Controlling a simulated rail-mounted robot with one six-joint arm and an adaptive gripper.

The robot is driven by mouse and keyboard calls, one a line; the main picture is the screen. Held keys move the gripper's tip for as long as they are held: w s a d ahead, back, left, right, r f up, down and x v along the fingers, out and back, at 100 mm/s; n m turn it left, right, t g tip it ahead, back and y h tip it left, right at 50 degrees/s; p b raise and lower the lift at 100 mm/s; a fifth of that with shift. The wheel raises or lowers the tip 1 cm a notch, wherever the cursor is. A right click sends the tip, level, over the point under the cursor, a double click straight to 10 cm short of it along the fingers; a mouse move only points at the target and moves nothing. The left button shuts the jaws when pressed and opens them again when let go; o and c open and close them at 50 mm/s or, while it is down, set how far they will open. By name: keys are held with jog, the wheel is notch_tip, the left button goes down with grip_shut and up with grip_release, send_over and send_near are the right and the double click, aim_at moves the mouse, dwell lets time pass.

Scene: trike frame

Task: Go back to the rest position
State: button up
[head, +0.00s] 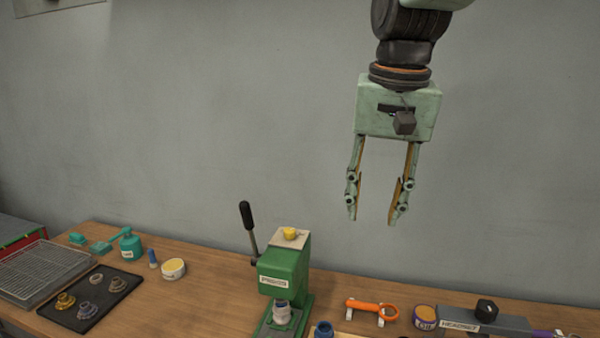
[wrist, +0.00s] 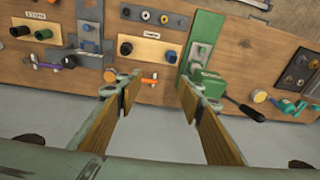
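My gripper (head: 374,215) hangs in the air above the workbench (head: 212,290), fingers pointing down, in front of the grey wall. Its two fingers are spread apart with nothing between them. In the wrist view my gripper (wrist: 156,95) is also open and empty, with the bench beyond its fingertips.
A green press (head: 284,270) with a raised black lever stands below and left of the gripper. An orange tool (head: 372,309) and a headset fixture (head: 470,320) lie to its right. A black tray (head: 90,298) and a wire basket (head: 42,270) are at left. The air around the gripper is clear.

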jog(key=s+d+f+n+b, duration=0.1)
jog(key=s+d+f+b, duration=0.1)
jog(key=s, duration=0.7)
jog(key=s+d+f+t+b, duration=0.1)
jog(key=s+d+f+b, duration=0.1)
jog(key=s+f, duration=0.3)
jog(key=s+d+f+n+b, duration=0.1)
jog(key=s+d+f, duration=0.2)
jog(key=s, duration=1.1)
jog(key=shift+f+n+t+b, duration=0.3)
jog(key=shift+f+t+b, duration=0.1)
jog(key=shift+f, duration=0.25)
